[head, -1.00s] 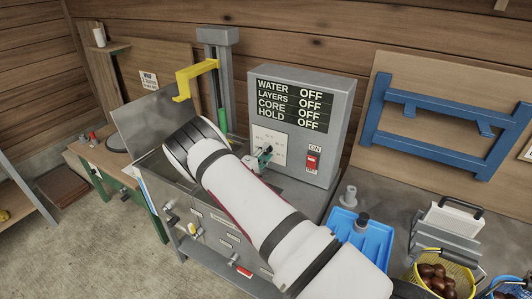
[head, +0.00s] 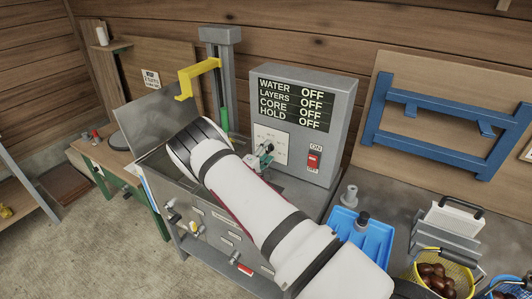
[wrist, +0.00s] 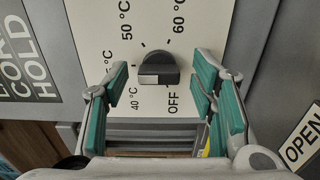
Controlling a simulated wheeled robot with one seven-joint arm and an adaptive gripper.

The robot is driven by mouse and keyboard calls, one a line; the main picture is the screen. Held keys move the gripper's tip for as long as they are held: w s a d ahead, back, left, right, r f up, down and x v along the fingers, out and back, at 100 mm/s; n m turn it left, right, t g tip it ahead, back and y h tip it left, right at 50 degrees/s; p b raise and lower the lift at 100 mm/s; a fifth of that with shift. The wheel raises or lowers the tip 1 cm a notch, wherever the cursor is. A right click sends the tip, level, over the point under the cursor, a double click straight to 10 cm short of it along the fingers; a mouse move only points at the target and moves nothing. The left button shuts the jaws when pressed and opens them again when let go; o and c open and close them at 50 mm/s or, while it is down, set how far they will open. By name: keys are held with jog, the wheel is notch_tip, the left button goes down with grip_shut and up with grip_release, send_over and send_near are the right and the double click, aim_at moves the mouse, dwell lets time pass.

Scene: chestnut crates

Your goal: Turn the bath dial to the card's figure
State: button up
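The bath dial (wrist: 158,68) is a dark knob with a pale mark on its lower left side. It sits on a white scale plate (wrist: 100,30) printed with 40 °C, 50 °C, 60 °C and OFF; another figure at the left is partly hidden. My gripper (wrist: 160,78) is open, its teal-padded fingers on either side of the dial with gaps showing. In the head view my gripper (head: 262,158) is in front of the scale plate (head: 272,138) and hides the dial. A small card (head: 151,78) is on the back board; its writing is too small to read.
The grey control box (head: 342,110) shows WATER, LAYERS, CORE and HOLD all OFF. A red switch (head: 314,160) is right of the plate. A yellow hook arm (head: 198,74) stands left. A blue tray (head: 358,238) and a yellow basket of chestnuts (head: 432,262) are at right.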

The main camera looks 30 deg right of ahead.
jog(key=v, duration=1.2)
dwell(0.3)
